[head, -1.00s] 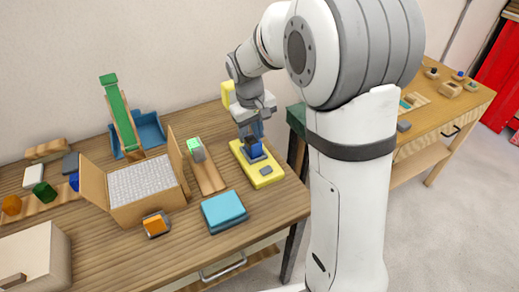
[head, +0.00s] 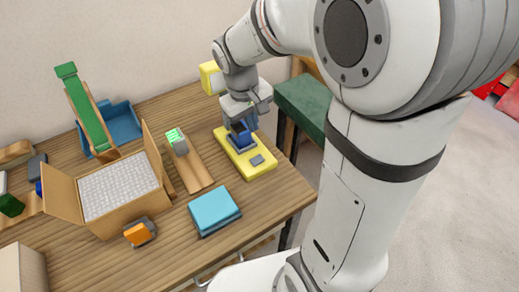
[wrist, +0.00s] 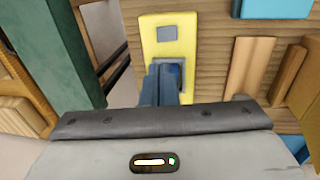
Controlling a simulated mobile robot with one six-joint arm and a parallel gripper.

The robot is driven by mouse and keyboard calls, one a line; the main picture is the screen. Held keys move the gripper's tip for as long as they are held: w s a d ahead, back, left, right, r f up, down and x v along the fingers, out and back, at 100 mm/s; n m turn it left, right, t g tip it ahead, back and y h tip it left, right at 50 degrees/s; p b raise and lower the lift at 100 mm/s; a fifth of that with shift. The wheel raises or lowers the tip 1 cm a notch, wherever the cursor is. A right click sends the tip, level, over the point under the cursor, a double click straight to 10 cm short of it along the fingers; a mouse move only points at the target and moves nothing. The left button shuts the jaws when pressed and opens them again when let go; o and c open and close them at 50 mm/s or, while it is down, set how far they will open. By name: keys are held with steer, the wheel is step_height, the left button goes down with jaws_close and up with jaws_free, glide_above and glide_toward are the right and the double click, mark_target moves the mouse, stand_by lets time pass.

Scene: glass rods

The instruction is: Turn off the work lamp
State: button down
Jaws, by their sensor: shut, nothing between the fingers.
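The work lamp appears to be the yellow fixture on the wooden table, with a flat yellow base (head: 262,167) and a yellow head (head: 211,77) behind my wrist. The base carries a small grey pad (head: 257,160) and a dark blue part in a grey frame (head: 238,141). My gripper (head: 241,127) is shut and points down at the blue part, its fingers at or just above it. The wrist view shows the base (wrist: 150,42) and my gripper's fingertips (wrist: 164,70) over the blue part, hiding much of it. I cannot tell whether they touch, or whether the lamp is lit.
A wooden strip with a green-lit grey block (head: 177,142) lies left of the base.

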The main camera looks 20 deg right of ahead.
mark_target(260, 157)
steer(key=f, duration=0.4)
steer(key=d+f, duration=0.1)
steer(key=f, duration=0.7)
steer(key=shift+w+d+f+p, duration=0.25)
steer(key=shift+d+f+p, duration=0.05)
steer(key=shift+d, duration=0.1)
steer(key=shift+d+f+b, duration=0.1)
steer(key=shift+f+b, duration=0.15)
steer(key=shift+b, duration=0.05)
steer(key=shift+s+a+r, duration=0.15)
steer(key=shift+s+a, duration=0.1)
steer(key=shift+a, duration=0.55)
